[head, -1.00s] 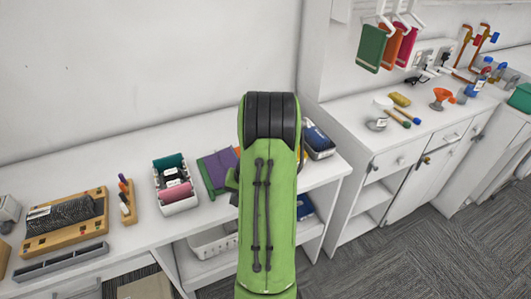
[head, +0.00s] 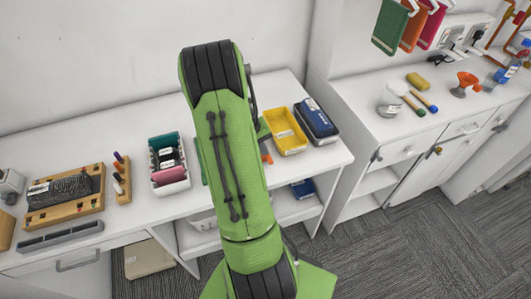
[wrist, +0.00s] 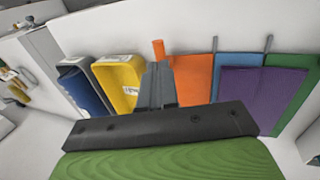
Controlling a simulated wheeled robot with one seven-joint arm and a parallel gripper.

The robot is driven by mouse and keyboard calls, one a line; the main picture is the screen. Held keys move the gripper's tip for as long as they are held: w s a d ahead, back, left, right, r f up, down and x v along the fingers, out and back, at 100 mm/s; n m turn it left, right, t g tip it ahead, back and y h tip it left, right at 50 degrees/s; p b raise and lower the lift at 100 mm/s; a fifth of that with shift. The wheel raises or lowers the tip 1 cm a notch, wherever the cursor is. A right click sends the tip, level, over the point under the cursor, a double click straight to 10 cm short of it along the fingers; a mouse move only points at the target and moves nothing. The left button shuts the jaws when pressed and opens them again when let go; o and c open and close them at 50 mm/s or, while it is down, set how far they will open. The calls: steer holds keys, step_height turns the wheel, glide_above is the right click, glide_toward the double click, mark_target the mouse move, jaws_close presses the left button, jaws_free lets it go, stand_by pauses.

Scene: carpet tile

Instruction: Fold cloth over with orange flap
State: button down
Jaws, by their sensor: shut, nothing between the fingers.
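In the wrist view the cloth lies flat, with a purple panel (wrist: 258,92) over a green part (wrist: 297,112), a blue strip (wrist: 228,75) and an orange flap (wrist: 194,78) on its left side. My gripper (wrist: 158,68) is shut and empty, its fingertips at the left edge of the orange flap. I cannot tell whether they touch it. A small orange piece (wrist: 158,48) shows just past the fingertips. In the head view my arm hides most of the cloth; only a bit of orange (head: 266,154) shows to its right.
A yellow tray (head: 286,130) and a dark blue bin (head: 316,122) stand right of the cloth, close to my gripper. A white basket of rolls (head: 169,163) and a wooden block with pegs (head: 122,178) stand left. The counter's front edge is near.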

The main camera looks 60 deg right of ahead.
mark_target(269, 158)
steer(key=shift+x, duration=1.6)
steer(key=shift+a, duration=0.1)
steer(key=shift+s+d+f+b, duration=0.4)
steer(key=shift+f+b, duration=0.25)
steer(key=shift+b, duration=0.5)
steer(key=s+d+p+v, duration=0.1)
steer(key=p+v, duration=0.2)
steer(key=v, duration=1.1)
steer(key=shift+s+d+r+p, duration=0.25)
steer(key=shift+r+p, duration=0.05)
steer(key=shift+r, duration=0.15)
